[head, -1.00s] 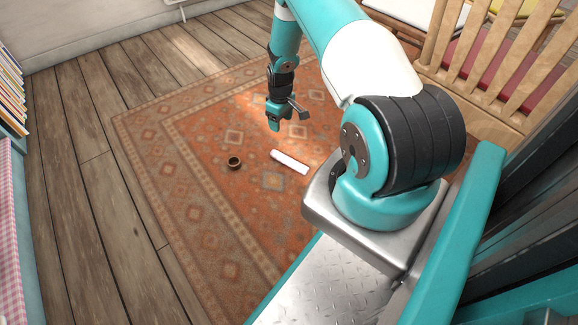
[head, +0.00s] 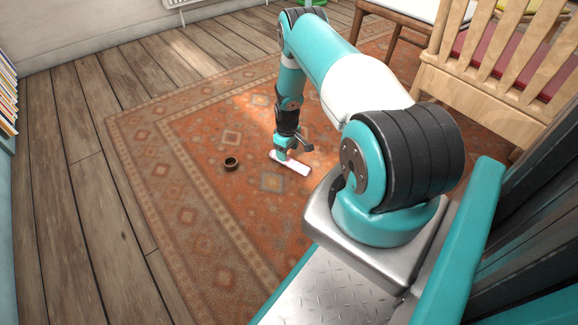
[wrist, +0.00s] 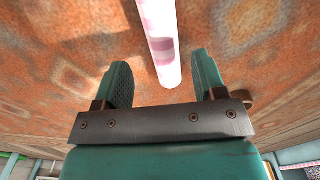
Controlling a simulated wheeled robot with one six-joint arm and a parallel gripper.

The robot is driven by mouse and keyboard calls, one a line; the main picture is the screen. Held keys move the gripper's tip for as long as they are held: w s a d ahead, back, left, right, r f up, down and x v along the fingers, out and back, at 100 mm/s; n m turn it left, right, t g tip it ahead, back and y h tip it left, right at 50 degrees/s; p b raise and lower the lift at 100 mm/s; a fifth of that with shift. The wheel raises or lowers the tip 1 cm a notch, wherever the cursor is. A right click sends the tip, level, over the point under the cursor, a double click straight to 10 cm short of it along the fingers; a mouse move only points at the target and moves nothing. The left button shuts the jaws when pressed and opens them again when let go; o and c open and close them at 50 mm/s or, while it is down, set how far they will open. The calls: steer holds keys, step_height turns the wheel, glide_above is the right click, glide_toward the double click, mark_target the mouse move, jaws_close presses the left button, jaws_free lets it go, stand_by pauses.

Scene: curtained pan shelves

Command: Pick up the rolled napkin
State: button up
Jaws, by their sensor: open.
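The rolled napkin (head: 294,166) is a white roll lying on the patterned rug. In the wrist view the napkin (wrist: 161,40) shows pink bands, and its near end lies close to the gap between the fingers, nearer the right one. My gripper (head: 281,157) is at the napkin's left end in the head view and hides part of it. In the wrist view my gripper (wrist: 162,85) is open, with a finger on each side of the gap. I cannot tell its exact height above the napkin.
A small brown ring-shaped object (head: 231,164) lies on the rug (head: 190,200) left of the napkin. A wooden slatted chair (head: 480,70) stands at the right. Books (head: 7,95) stand at the left edge. The rug around the napkin is otherwise clear.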

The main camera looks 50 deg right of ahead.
mark_target(290, 163)
steer(key=f+b, duration=0.1)
steer(key=f, duration=0.1)
steer(key=f+b, duration=0.2)
steer(key=f, duration=0.1)
steer(key=shift+a+b, duration=0.2)
steer(key=shift+b, duration=0.1)
steer(key=shift+r, duration=0.15)
steer(key=shift+c, duration=0.2)
steer(key=c, duration=1)
steer(key=shift+o, duration=0.2)
